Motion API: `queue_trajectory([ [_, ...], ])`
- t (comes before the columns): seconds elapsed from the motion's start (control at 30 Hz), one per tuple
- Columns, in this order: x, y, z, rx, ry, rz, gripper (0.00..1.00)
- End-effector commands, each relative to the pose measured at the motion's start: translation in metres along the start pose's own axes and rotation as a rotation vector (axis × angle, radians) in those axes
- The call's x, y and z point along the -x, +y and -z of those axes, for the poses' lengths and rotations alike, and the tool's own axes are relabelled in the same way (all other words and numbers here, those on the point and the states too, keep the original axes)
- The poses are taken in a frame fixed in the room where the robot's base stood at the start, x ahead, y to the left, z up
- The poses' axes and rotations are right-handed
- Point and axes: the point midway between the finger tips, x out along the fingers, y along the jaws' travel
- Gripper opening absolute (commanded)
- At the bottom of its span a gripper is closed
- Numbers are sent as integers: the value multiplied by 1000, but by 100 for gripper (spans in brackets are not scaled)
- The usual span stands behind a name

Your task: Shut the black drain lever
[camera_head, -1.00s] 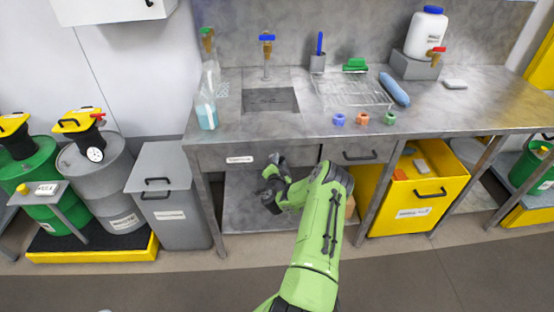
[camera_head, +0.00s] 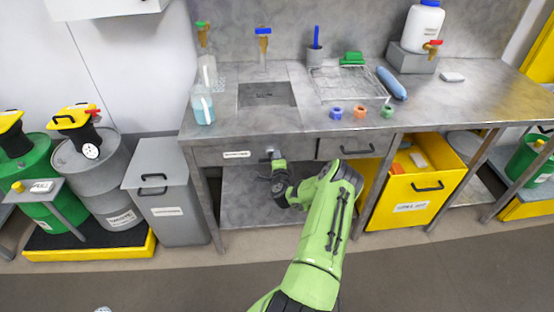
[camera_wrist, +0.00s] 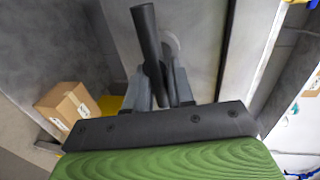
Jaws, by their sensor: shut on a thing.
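The black drain lever (camera_wrist: 146,35) shows in the wrist view as a dark bar running from the upper middle down between my fingers. My gripper (camera_wrist: 163,85) is shut on it, one finger on each side. A pale round piece shows just right of the lever. In the head view my gripper (camera_head: 271,154) is at the front panel below the sink basin, right of a white label. The lever cannot be made out there. I cannot tell how far the lever is turned.
The sink basin (camera_head: 267,94) is in the steel worktop above my gripper. A drawer (camera_head: 345,148) is to its right, and a yellow bin (camera_head: 405,205) stands beyond. A cardboard box (camera_wrist: 68,106) shows at left in the wrist view. A grey bin (camera_head: 168,200) stands left.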

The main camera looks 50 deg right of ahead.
Motion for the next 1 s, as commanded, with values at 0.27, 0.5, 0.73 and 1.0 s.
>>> queue_trajectory([
  [0.27,0,3,0,-51,-10,-3,0],
  [0.5,0,3,0,-56,-11,-4,0],
  [0.73,0,3,0,-55,-11,-4,34],
  [1.0,0,2,0,-54,-11,-1,40],
])
